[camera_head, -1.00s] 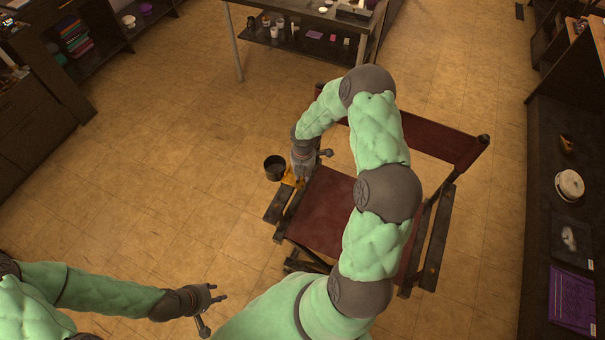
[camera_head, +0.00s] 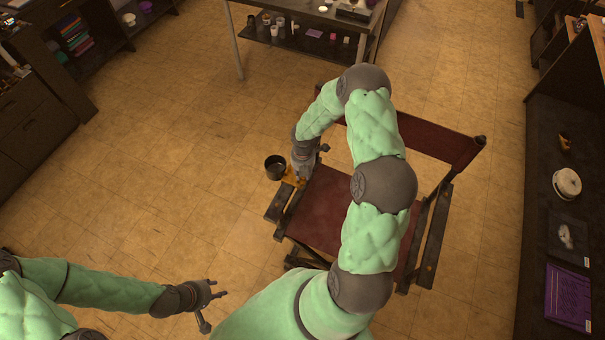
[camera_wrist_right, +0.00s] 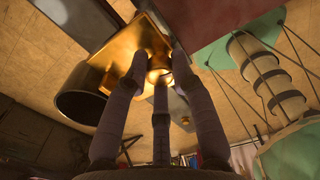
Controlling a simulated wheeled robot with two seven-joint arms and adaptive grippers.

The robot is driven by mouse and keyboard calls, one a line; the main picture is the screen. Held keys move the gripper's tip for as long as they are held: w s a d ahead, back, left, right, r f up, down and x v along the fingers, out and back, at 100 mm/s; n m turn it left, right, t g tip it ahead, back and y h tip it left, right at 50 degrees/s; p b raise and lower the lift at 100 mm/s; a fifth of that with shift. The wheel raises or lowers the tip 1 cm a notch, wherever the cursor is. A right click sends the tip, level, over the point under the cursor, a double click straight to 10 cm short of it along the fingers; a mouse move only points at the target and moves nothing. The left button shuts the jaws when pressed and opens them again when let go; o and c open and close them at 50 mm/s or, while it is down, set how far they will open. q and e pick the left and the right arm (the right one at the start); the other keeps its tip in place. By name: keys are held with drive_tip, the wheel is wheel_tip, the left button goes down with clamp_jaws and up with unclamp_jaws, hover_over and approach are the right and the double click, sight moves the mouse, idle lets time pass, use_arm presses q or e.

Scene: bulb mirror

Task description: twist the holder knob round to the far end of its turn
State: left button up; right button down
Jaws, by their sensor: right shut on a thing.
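The holder is a dark open cup (camera_head: 275,167) on a brass-coloured bracket (camera_head: 290,180) at the left side of a folding chair. In the right wrist view the dark cup (camera_wrist_right: 85,95) lies left of the shiny brass bracket (camera_wrist_right: 135,45). The brass knob (camera_wrist_right: 160,73) shows between my fingers there, partly covered by them. My right gripper (camera_head: 300,181) points down beside the chair arm, its fingers closed around the knob (camera_wrist_right: 160,68). The knob's turn angle cannot be made out. My left gripper (camera_head: 220,290) is open and empty at the lower left, over bare floor.
The chair's dark red seat (camera_head: 325,200) and wooden arm (camera_head: 280,203) are close to my right gripper. A table (camera_head: 300,15) stands at the back, with shelves (camera_head: 560,220) at the right and a cabinet (camera_head: 35,115) at the left. The floor on the left is clear.

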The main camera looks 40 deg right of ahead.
drive_tip(key=shift+s+f, duration=0.1)
drive_tip(key=c, duration=1.1)
unclamp_jaws()
drive_tip(key=shift+c, duration=0.2)
drive_tip(key=shift+r+p, duration=0.4)
drive_tip(key=shift+r, duration=0.15)
wheel_tip(320, 180, up, 7)
drive_tip(key=p, duration=0.6)
drive_tip(key=shift+r, duration=0.1)
